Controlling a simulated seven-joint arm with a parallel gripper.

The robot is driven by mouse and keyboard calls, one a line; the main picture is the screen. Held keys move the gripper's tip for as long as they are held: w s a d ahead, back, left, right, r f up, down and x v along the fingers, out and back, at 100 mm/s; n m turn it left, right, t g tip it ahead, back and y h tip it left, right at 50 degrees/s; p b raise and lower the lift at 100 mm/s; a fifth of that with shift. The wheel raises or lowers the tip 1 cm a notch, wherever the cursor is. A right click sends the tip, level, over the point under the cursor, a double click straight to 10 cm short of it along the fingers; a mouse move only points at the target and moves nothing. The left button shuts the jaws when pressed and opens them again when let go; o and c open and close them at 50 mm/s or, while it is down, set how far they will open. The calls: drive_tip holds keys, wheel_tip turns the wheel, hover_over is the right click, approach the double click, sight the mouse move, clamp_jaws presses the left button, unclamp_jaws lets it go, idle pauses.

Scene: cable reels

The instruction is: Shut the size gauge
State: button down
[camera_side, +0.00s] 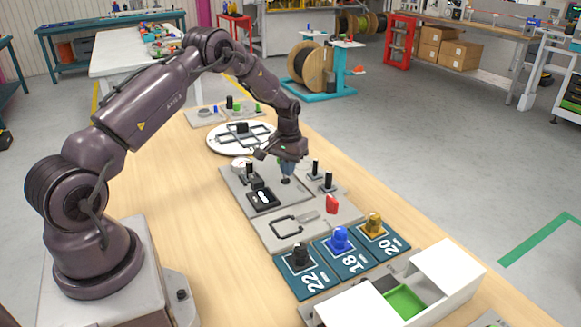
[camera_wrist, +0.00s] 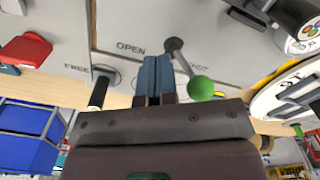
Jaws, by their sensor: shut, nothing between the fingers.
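The size gauge appears to be part of the grey plate (camera_side: 235,178) with a black-framed window and a small round dial; which part is the gauge is not certain. In the wrist view, the plate (camera_wrist: 140,22) carries the printed words OPEN and SHUT. A lever with a green ball knob (camera_wrist: 201,88) rises between these words, its knob toward the SHUT side. My gripper (camera_wrist: 157,62) has its blue fingers shut and empty, just beside the lever on its OPEN side; contact cannot be told. In the side view my gripper (camera_side: 286,176) is low over the plate.
Black posts (camera_side: 328,180) stand right of my gripper. A red piece (camera_side: 332,204) lies nearer the camera. Numbered tiles hold black, blue (camera_side: 340,240) and yellow pieces. A white box (camera_side: 447,268) stands at the front right. A white turntable (camera_side: 222,142) lies behind. Bare wood is at left.

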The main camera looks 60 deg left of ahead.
drive_tip(key=shift+d, duration=0.15)
drive_tip(key=shift+d, duration=0.5)
wheel_tip(320, 180, up, 7)
idle(0.4)
